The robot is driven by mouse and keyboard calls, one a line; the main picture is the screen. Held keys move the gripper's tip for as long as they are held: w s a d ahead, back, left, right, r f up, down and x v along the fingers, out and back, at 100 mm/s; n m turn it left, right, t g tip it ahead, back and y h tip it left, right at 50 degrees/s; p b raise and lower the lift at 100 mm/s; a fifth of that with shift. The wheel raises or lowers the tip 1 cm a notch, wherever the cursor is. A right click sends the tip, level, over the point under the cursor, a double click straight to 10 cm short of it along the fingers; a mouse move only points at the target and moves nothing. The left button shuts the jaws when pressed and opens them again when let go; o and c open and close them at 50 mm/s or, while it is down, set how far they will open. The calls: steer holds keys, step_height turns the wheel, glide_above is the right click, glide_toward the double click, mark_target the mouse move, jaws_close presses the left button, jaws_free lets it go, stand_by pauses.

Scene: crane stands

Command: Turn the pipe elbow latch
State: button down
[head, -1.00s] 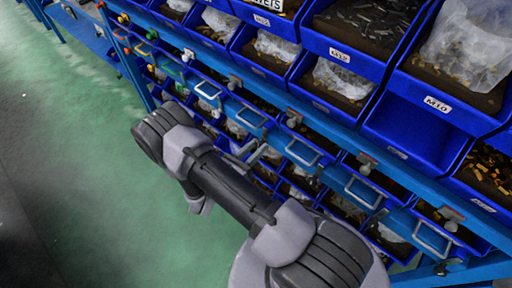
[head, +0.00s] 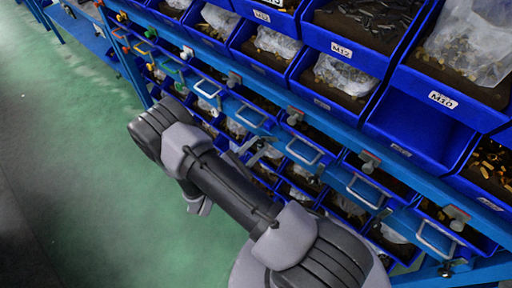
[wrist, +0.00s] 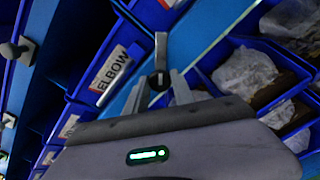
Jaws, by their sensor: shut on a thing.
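The pipe elbow latch (wrist: 160,48) is a narrow grey lever on the blue rail, running upward from a dark round pivot in the wrist view. The label ELBOW (wrist: 111,70) is on the blue bin to its left. My gripper (wrist: 160,83) is shut on the latch near the pivot, with one grey finger on each side. In the head view my gripper (head: 256,153) reaches the rail, partly hidden by my arm, and the latch is too small there to tell its angle clearly.
Blue bins with bags and small parts fill the rack, such as the M10 bin (head: 425,120). Grey handles (head: 304,151) and small knobs (head: 370,160) stick out along the rails near my arm. The green floor (head: 80,190) at left is clear.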

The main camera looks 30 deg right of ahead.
steer(key=m+b, duration=0.1)
steer(key=m, duration=0.3)
steer(key=shift+m+b, duration=0.4)
steer(key=shift+m, duration=1.4)
steer(key=c, duration=1.1)
jaws_free()
steer(key=shift+o, duration=0.2)
steer(key=shift+a, duration=0.1)
steer(key=p+v, duration=0.2)
steer(key=v, duration=1.5)
steer(key=shift+p, duration=0.35)
